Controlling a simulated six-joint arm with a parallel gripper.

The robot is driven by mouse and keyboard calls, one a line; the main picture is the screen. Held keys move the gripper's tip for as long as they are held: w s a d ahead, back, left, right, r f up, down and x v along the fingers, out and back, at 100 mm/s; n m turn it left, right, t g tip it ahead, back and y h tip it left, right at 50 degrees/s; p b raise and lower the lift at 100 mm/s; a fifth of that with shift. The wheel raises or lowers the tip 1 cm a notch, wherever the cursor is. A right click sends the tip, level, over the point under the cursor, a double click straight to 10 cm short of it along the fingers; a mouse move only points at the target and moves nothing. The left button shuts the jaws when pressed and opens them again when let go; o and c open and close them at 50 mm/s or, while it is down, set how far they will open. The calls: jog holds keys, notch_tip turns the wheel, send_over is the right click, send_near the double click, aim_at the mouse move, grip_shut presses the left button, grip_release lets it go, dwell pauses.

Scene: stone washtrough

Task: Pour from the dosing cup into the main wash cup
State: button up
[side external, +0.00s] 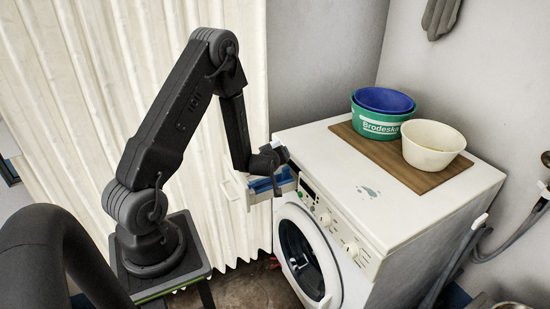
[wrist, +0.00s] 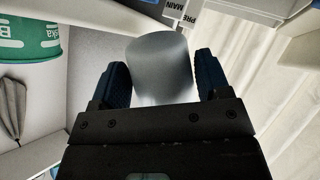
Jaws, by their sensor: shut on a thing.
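My gripper (wrist: 162,76) is shut on a smooth grey cup, the dosing cup (wrist: 158,68), held between its two dark blue finger pads in the wrist view. The cup's contents and exact tilt cannot be made out. In the side view my gripper (side external: 284,160) is at the front left corner of the washing machine, just above the pulled-out detergent drawer (side external: 258,193) with blue inside. In the wrist view, labels reading PRE and MAIN (wrist: 183,12) show on the drawer, just beyond the cup. The main wash cup cannot be made out separately.
The white washing machine (side external: 345,212) carries a wooden board (side external: 375,152) with a green tub (side external: 377,125), a blue basin (side external: 384,99) and a cream bowl (side external: 432,146). A pale curtain (side external: 215,150) hangs close behind my arm.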

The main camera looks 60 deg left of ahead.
dwell(0.6)
jog(key=shift+r+n+h, duration=0.1)
jog(key=shift+n+h, duration=0.2)
jog(key=shift+h, duration=0.1)
dwell(0.4)
jog(key=shift+n+h, duration=0.3)
jog(key=shift+s+a+n+t+h, duration=0.1)
jog(key=shift+a+n+t+h, duration=0.05)
jog(key=shift+n+t+h, duration=0.15)
dwell(0.5)
dwell(0.7)
jog(key=shift+a+n+h, duration=0.1)
jog(key=shift+n+h, duration=0.2)
jog(key=shift+h, duration=0.1)
jog(key=shift+s+a+n+t+h, duration=0.1)
jog(key=shift+a+n+t+h, duration=0.05)
jog(key=shift+n+t+h, duration=0.45)
dwell(1.5)
jog(key=shift+s+a+n+h, duration=0.15)
jog(key=shift+n+h, duration=0.25)
jog(key=shift+h, duration=0.2)
dwell(0.6)
